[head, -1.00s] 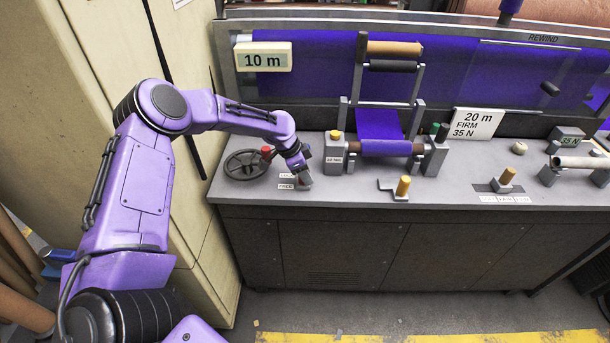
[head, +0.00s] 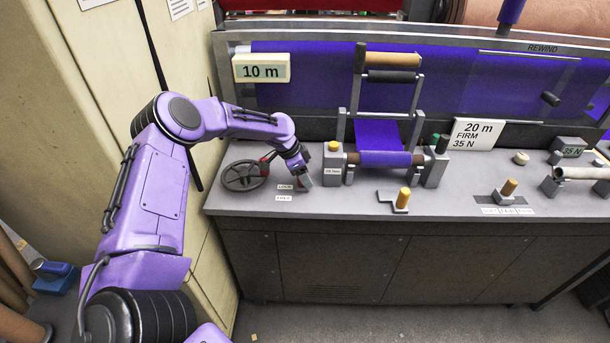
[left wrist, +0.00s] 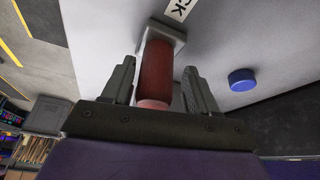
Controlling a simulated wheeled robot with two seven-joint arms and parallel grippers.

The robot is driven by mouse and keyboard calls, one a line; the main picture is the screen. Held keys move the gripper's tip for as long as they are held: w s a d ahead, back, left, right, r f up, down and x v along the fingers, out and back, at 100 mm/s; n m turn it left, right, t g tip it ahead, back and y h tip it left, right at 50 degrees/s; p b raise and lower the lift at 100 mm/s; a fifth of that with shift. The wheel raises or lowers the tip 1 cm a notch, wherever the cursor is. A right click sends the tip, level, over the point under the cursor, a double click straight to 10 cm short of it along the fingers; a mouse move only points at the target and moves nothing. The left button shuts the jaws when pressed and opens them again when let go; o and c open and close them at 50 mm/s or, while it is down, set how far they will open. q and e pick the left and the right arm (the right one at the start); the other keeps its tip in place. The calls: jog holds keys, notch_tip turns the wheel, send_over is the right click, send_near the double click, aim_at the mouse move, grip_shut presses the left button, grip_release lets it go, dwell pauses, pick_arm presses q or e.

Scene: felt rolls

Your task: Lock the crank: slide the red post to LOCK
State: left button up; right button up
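The red post (left wrist: 156,72) stands between the fingers of my left gripper (left wrist: 160,85) in the left wrist view. Its base is beside a white label ending in "CK". The fingers stand on either side of the post, with a narrow gap showing, clearest on the right. In the head view my left gripper (head: 304,182) points down at the bench beside the LOCK label (head: 285,187), and hides the post. The FREE label (head: 284,198) is just nearer the front. The crank wheel (head: 245,175) lies left of the gripper. My right gripper is not in view.
A yellow-handled lever (head: 403,198) is farther right. A round blue piece (left wrist: 242,80) shows in the left wrist view. The bench front between labels and lever is clear.

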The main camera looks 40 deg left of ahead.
pick_arm(q)
jog(key=b+v, duration=0.1)
jog(key=v, duration=0.9)
jog(key=shift+r+b, duration=0.3)
